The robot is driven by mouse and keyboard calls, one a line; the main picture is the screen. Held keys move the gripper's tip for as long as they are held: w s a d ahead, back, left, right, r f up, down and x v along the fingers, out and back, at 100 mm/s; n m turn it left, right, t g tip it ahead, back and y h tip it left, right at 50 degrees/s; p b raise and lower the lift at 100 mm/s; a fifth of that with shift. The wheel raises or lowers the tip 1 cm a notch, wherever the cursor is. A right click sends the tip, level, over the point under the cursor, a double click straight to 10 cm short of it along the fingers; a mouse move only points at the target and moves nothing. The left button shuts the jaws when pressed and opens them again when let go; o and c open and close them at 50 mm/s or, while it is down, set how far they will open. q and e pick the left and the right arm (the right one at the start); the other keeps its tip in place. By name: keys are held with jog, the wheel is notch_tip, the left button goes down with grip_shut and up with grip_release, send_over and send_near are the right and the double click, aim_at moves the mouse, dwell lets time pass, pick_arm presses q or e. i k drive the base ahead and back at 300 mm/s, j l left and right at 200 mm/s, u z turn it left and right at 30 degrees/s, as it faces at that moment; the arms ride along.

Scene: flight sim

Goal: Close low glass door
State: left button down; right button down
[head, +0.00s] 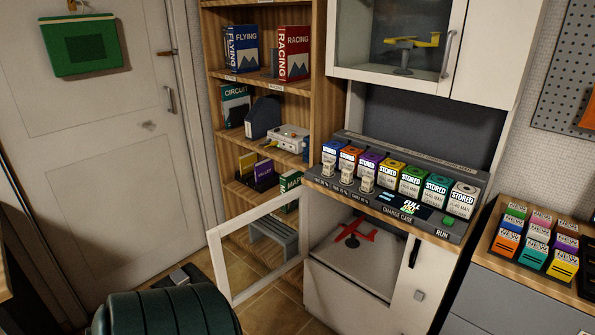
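The low glass door (222,266) is a white-framed glass panel. It stands wide open, swung out to the left from the lower part of the white cabinet (345,290). Its hinged side is at the cabinet's left front edge, and its free edge points left toward the room door. Through the cabinet's open lower bay I see a red model plane (354,234) on a dark stand. Neither my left gripper nor my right gripper is in view.
A dark green rounded object (165,312) is at the bottom, close to the door's free edge. A bookshelf (318,60) stands behind the door. A counter with the charge case (400,215) is above the bay. Some tiled floor (275,312) is clear before the cabinet.

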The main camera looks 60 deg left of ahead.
aim_at(213, 236)
jog(key=j+u, duration=0.25)
jog(key=u, duration=0.15)
jog(key=i+j+u, duration=0.1)
jog(key=j+u, duration=0.15)
jog(key=u, duration=0.2)
jog(key=j+u, duration=0.25)
jog(key=u, duration=0.15)
jog(key=i+j+u, duration=0.15)
jog(key=u, duration=0.3)
jog(key=i+j+u, duration=0.15)
jog(key=u, duration=0.25)
jog(key=i+u, duration=0.2)
jog(key=u, duration=0.25)
jog(key=i+j+z, duration=0.1)
jog(key=i, duration=0.25)
jog(key=i+j, duration=0.2)
jog(key=i+z, duration=0.05)
jog(key=i, duration=0.1)
